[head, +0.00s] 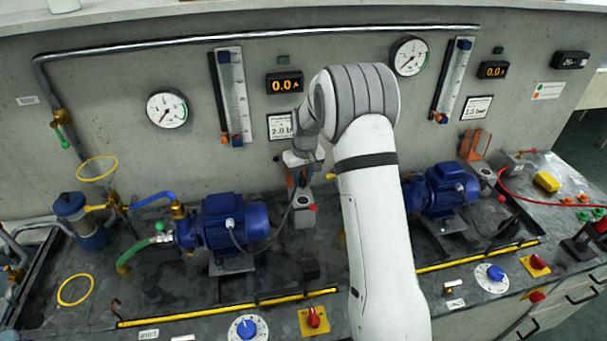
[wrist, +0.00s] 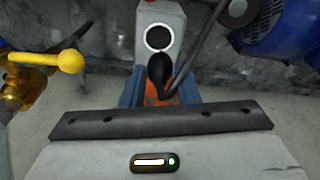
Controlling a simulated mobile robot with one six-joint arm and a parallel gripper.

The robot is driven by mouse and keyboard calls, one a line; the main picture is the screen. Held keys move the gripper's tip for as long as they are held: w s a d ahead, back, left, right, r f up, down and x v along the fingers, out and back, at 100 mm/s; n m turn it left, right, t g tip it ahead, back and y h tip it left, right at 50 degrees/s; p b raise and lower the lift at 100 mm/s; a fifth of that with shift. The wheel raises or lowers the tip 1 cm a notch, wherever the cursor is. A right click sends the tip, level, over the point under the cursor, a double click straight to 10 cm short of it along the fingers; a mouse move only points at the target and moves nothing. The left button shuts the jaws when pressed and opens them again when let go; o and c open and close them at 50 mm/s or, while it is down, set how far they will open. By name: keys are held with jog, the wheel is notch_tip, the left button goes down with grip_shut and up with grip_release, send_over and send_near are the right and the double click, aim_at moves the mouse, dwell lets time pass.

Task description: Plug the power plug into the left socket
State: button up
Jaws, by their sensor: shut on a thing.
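My gripper (wrist: 158,92) is shut on the black power plug (wrist: 158,72), with blue jaws on both sides and an orange part between them. The plug's cable curves up and to the right. Beyond the plug is a grey box with a round, white-ringed dark face, which looks like the left socket (wrist: 159,37). The plug's tip overlaps the lower edge of the ring in the wrist view, and I cannot tell whether they touch. In the head view my gripper (head: 299,180) is above the grey socket box (head: 304,215), left of my arm; the plug is hard to make out there.
A blue pump motor (head: 235,225) stands close on the left, with its cable running toward my gripper. A second blue motor (head: 447,190) is right of my arm. A yellow valve handle (wrist: 68,61) is at the left in the wrist view. The wall is behind.

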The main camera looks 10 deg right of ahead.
notch_tip(320, 180, down, 4)
jog(key=shift+r+b, duration=0.1)
jog(key=shift+b, duration=0.7)
jog(key=shift+f+b, duration=0.4)
jog(key=shift+f, duration=0.05)
jog(key=shift+s+d+b, duration=0.1)
jog(key=shift+s+b, duration=0.05)
jog(key=shift+b, duration=0.2)
dwell(0.6)
jog(key=shift+f+b, duration=0.7)
jog(key=shift+f, duration=0.15)
dwell(0.7)
jog(key=o, duration=1.1)
jog(key=shift+c, duration=0.2)
jog(key=shift+r, duration=0.1)
jog(key=shift+s+r+p, duration=0.2)
jog(key=shift+r+p, duration=0.5)
jog(key=shift+r, duration=0.75)
jog(key=shift+s+r+p, duration=0.15)
jog(key=shift+r+p, duration=0.5)
jog(key=shift+r, duration=0.8)
